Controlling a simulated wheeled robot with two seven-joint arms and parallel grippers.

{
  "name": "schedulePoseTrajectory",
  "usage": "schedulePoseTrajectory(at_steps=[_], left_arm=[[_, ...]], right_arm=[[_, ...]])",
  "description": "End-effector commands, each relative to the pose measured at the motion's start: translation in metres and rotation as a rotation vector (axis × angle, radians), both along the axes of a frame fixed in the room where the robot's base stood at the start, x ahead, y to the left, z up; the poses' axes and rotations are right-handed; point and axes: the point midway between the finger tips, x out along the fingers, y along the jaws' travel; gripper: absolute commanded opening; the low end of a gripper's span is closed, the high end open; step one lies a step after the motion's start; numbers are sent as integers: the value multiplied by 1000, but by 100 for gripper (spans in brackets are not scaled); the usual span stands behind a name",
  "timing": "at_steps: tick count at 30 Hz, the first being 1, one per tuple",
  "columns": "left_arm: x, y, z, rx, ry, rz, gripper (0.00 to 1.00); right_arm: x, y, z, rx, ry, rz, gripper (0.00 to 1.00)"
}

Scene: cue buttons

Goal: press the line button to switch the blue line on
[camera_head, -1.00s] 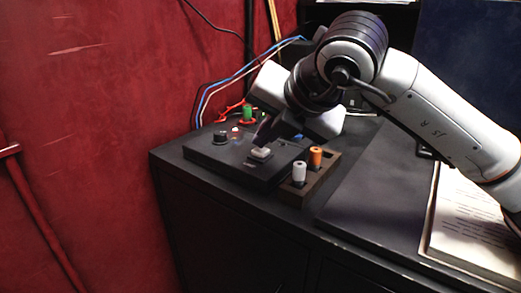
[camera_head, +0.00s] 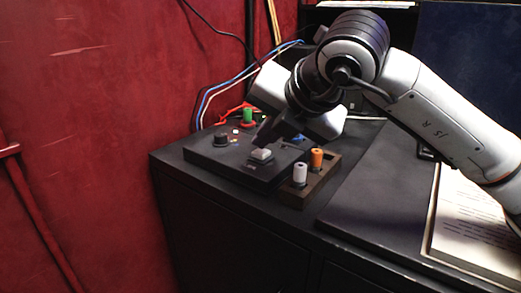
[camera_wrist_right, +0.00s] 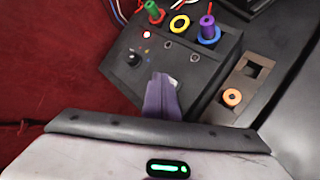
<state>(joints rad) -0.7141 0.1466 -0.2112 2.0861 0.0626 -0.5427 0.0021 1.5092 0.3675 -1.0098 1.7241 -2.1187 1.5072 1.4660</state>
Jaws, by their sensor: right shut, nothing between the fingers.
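A dark control panel (camera_head: 225,157) sits on the black cabinet. It has a pale grey push button (camera_head: 262,155), a black knob (camera_head: 221,139) and small indicator lights (camera_head: 236,131). My right gripper (camera_head: 266,136) is shut and empty, its dark fingertips just above and behind the button; I cannot tell whether they touch it. My left gripper is not in view.
A wooden holder (camera_head: 322,186) beside the panel carries a white peg (camera_head: 299,174) and an orange peg (camera_head: 316,158). Green, yellow and purple connectors (camera_wrist_right: 207,28) line the panel's far edge, with cables behind. A red wall (camera_head: 90,150) stands left. An open book (camera_head: 475,225) lies right.

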Motion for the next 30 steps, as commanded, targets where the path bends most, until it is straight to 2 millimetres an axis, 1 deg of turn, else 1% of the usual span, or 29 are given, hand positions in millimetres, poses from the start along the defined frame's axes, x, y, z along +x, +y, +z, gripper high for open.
schedulePoseTrajectory(at_steps=[1,6,15,24,26,30], left_arm=[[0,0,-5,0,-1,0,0],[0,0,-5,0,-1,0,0],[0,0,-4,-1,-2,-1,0],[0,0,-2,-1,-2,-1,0],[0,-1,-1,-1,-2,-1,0],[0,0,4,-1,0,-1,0]], right_arm=[[-2,4,-16,2,23,5,0],[-2,4,-16,2,23,6,0],[0,3,-6,2,24,5,0],[0,3,-4,2,23,7,0],[0,3,-1,2,23,7,0],[0,3,11,2,22,6,0]])
